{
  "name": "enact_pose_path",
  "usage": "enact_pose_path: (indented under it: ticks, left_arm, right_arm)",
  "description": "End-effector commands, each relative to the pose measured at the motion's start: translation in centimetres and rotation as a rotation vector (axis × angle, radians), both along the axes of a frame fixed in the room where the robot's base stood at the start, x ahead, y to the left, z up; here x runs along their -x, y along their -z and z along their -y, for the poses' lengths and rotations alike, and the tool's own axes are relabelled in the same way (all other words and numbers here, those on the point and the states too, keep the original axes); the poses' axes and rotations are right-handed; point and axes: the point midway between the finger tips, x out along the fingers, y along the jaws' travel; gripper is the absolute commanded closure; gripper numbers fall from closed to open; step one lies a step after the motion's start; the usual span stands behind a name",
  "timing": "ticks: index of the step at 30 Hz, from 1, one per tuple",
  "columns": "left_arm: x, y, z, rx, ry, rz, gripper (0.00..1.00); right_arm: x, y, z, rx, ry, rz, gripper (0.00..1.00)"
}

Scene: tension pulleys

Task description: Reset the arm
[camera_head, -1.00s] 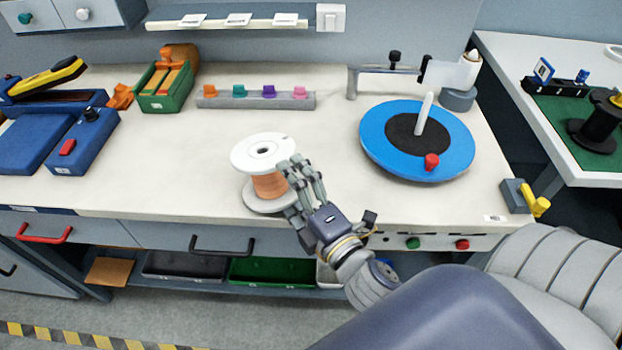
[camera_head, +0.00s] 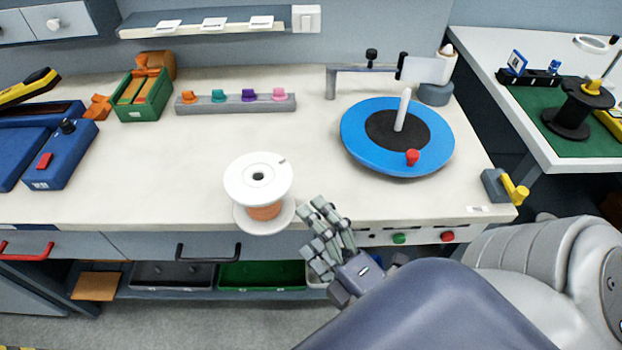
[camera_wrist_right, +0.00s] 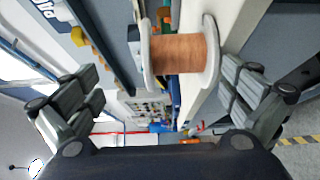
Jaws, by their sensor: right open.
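My right gripper (camera_head: 330,236) is open and empty at the front edge of the workbench, to the right of a spool. Its two sets of fingers also show spread apart in the right wrist view (camera_wrist_right: 165,105). The spool (camera_head: 258,178) has white flanges and copper-orange wire, and stands upright near the bench's front edge. In the right wrist view the spool (camera_wrist_right: 180,54) appears ahead, between the fingers but beyond them. My left gripper is not in view.
A blue turntable (camera_head: 435,146) with a white peg and red knob sits at the right, near a yellow-handled crank (camera_head: 514,190). A rack of coloured clips (camera_head: 235,104), a green box (camera_head: 143,97) and blue devices (camera_head: 60,155) stand left and behind. The bench middle is clear.

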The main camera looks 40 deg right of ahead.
Motion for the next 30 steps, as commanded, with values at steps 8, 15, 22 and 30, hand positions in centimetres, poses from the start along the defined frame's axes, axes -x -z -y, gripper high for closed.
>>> enact_pose_path:
  ticks: [8, 15, 22, 30]
  left_arm:
    - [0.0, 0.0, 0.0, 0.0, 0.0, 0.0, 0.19]
    - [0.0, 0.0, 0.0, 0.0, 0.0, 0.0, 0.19]
    - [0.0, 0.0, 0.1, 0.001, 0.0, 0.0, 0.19]
    - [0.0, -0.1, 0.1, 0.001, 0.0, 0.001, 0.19]
  right_arm:
    - [0.0, 0.0, 0.0, 0.0, 0.0, 0.001, 0.0]
    - [0.0, 0.2, 0.0, -0.004, 0.0, -0.002, 0.0]
    - [-0.5, 8.4, -1.0, -0.178, 0.005, -0.134, 0.0]
    - [1.2, 27.1, -3.4, -0.548, 0.088, -0.472, 0.0]
